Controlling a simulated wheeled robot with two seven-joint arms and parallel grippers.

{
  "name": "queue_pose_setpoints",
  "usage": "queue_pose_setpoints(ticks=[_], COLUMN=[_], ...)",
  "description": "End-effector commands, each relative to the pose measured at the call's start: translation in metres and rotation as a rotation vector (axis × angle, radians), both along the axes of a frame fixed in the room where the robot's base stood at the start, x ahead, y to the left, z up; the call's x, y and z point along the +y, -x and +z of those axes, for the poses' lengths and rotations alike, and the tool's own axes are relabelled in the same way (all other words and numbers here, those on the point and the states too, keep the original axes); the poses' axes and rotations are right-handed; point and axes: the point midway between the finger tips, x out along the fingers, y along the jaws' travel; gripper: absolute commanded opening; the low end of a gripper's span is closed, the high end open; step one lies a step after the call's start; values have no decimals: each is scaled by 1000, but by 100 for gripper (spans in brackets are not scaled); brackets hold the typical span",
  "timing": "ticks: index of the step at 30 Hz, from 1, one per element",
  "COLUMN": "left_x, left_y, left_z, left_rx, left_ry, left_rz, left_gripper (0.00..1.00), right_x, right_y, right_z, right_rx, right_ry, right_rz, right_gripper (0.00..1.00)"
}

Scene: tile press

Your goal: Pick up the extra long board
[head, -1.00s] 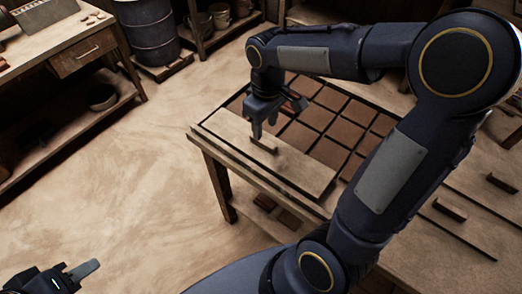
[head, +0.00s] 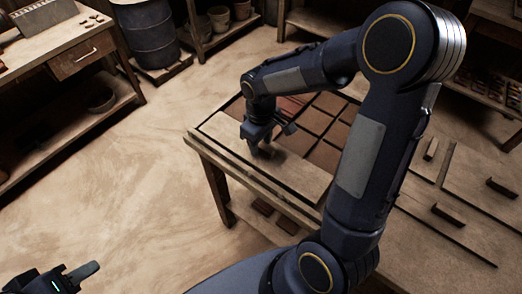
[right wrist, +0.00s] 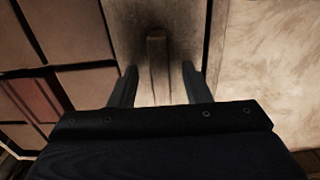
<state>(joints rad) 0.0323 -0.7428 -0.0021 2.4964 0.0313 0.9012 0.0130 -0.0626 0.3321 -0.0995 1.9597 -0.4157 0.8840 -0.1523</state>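A long pale board (head: 295,180) with a small upright handle lies along the near edge of the tile frame on the table. In the right wrist view the board (right wrist: 140,20) runs away from me, with its handle (right wrist: 157,62) between my fingers. My right gripper (head: 257,146) is low over this board and hides the handle in the head view. In the wrist view my right gripper (right wrist: 158,83) is open, with a gap on each side of the handle. My left gripper (head: 82,272) is at the lower left corner, away from the table, partly cut off.
Reddish-brown tiles (head: 313,122) fill the frame beside the board. Other boards with handles (head: 449,215) lie on the table to the right, partly behind my right arm. A workbench (head: 75,50) and a blue barrel (head: 147,35) stand at the back left. The floor between is clear.

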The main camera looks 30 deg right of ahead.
Motion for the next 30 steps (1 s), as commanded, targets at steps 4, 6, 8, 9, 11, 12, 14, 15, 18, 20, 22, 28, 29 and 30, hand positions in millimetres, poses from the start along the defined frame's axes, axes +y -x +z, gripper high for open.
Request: queue_pose_setpoints(ticks=[4,6,8,9,11,12,14,15,18,20,22,28,29,30], left_x=[0,0,0,0,0,0,0,0,0,0,0,0,0,0], left_y=[0,0,0,0,0,0,0,0,0,0,0,0,0,0], left_z=[0,0,0,0,0,0,0,0,0,0,1,7,8,10], left_rx=[0,0,0,0,0,0,0,0,0,0,0,0,0,0], left_ry=[0,0,0,0,0,0,0,0,0,0,0,0,0,0], left_rz=[0,0,0,0,0,0,0,0,0,0,0,0,0,0], left_gripper=[36,36,36,36,36,36,36,36,36,36,36,36,36,36], right_x=[0,0,0,0,0,0,0,0,0,0,0,0,0,1], right_y=[0,0,0,0,0,0,0,0,0,0,0,-1,-1,-1], right_z=[0,0,0,0,0,0,1,1,1,1,2,8,10,13], right_rx=[0,0,0,0,0,0,-1,-1,-1,-1,-2,-2,-2,-2], right_ry=[0,0,0,0,0,0,0,0,0,0,-1,-1,0,0], right_rz=[0,0,0,0,0,0,0,0,0,0,0,0,0,0], right_gripper=[25,16,8,3,0,0,0,0,0,0,0,0,0,0])
